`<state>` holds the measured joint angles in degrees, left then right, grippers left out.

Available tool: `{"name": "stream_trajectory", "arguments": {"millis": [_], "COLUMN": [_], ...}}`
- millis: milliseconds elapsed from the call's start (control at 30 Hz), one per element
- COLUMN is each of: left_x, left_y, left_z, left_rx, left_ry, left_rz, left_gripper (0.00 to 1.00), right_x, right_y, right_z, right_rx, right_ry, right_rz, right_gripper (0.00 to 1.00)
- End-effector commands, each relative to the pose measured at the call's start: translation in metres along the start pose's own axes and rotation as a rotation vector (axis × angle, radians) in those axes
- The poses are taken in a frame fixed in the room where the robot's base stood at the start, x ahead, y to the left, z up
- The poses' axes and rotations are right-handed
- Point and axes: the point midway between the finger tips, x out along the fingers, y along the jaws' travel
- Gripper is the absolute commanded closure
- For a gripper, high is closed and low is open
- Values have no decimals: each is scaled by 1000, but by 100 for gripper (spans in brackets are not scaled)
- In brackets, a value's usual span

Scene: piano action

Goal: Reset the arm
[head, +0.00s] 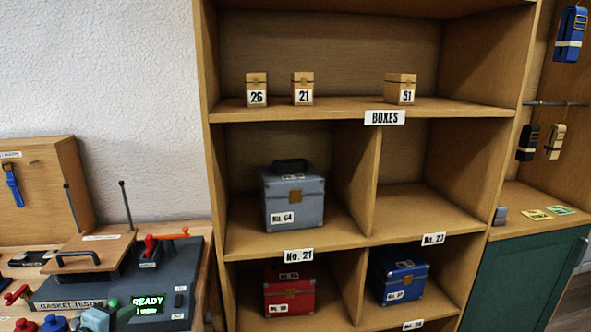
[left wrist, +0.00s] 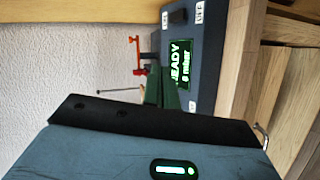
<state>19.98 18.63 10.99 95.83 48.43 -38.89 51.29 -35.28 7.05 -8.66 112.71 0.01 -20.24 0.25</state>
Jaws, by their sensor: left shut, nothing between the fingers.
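My left gripper (head: 124,313) is low at the left of the head view, in front of the gasket tester (head: 67,294). Its green fingers are together with nothing between them. In the left wrist view the shut fingers (left wrist: 160,88) point at the tester's dark face, beside the green READY display (left wrist: 181,62). I cannot tell whether the fingertips touch the tester. My right gripper is in neither view.
The tester carries a red and orange lever (head: 165,237), a black handle (head: 88,256) and upright rods. A wooden shelf (head: 216,182) stands to the right, with small numbered boxes and grey, red and blue cases. A green cabinet (head: 527,280) is at far right.

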Motion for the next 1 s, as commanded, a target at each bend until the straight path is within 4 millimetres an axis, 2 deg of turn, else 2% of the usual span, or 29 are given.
{"name": "stream_trajectory", "arguments": {"millis": [33, 167, 267, 400, 467, 600, 700, 800, 900, 1000], "left_x": [-3, -16, -33, -71, -92, -146, -186, -218, -240, -253], "left_y": [-19, -67, -110, -174, -199, -246, -268, -280, -286, -289], "left_z": [11, 41, 70, 121, 144, 198, 233, 261, 278, 288], "left_rx": [48, 196, 339, 581, 689, 937, 1098, 1225, 1314, 1362], "left_ry": [-1, -10, -30, -88, -121, -215, -285, -343, -385, -407], "left_rz": [-29, -103, -169, -257, -289, -340, -354, -355, -350, -344], "left_gripper": [100, 100, 100, 100, 100, 100, 100, 100, 100, 100], "right_x": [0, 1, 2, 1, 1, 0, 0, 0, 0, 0], "right_y": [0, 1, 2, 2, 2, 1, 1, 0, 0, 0], "right_z": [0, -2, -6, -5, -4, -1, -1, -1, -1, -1], "right_rx": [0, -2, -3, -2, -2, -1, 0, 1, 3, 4], "right_ry": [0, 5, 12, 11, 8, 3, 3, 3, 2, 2], "right_rz": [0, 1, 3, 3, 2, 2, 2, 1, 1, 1], "right_gripper": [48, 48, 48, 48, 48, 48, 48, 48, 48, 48]}}
